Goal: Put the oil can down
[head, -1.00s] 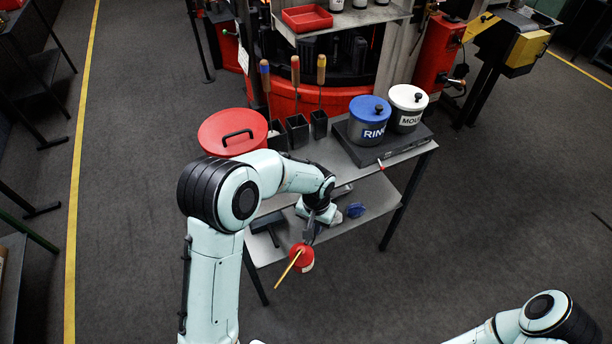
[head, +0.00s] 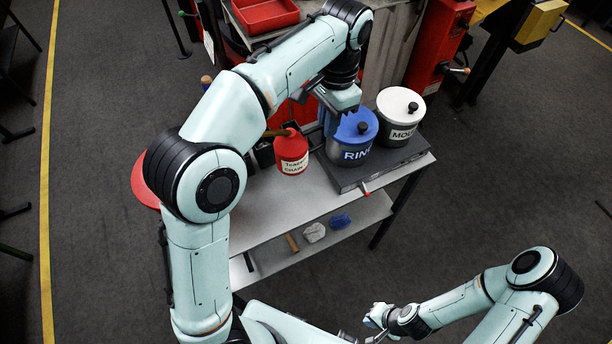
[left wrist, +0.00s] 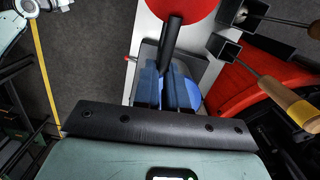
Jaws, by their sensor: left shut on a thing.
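The oil can (head: 291,157) is red with a pale label and a thin spout pointing left. In the head view it is over the upper shelf of the grey table (head: 275,205), left of the blue-lidded pot; I cannot tell whether it touches the surface. My left gripper (head: 324,124) is shut on it from the right, partly hidden by my arm. In the left wrist view the can (left wrist: 188,8) is a red shape at the top edge, with a dark bar running from it to the fingers (left wrist: 167,88). My right gripper (head: 372,332) is low in the head view, too small to read.
The blue-lidded pot (head: 356,126) and the white-lidded pot (head: 402,104) stand on a dark plate at the table's right. A red lid (head: 143,186) is partly behind my arm. The table's front left is clear. Small items, including a blue one (head: 340,221), lie on the lower shelf.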

